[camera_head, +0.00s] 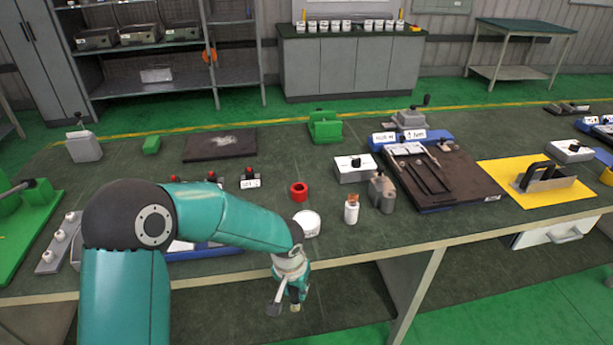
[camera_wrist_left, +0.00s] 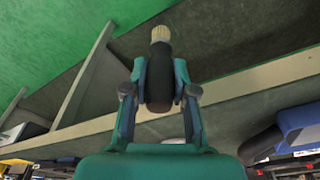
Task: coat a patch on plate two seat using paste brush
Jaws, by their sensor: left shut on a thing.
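My left gripper (camera_head: 289,292) hangs in front of the bench's front edge, below the bench top. In the left wrist view my left gripper (camera_wrist_left: 160,72) is shut on the dark handle of the paste brush (camera_wrist_left: 159,82). The pale bristles (camera_wrist_left: 160,33) stick out past the fingertips and touch nothing. In the head view the brush is small and hard to make out. A white round tub (camera_head: 307,223) stands near the bench's front edge. A dark board (camera_head: 455,185) with a blue, labelled back lies on the right; I cannot tell which seat is plate two. My right gripper is not in view.
The bench (camera_head: 330,245) holds a red ring (camera_head: 299,191), a small white bottle (camera_head: 351,209), a grey canister (camera_head: 382,191) and a white switch box (camera_head: 355,168). A yellow mat (camera_head: 500,175) lies at right. My left arm hides part of a blue-edged tray (camera_head: 215,251).

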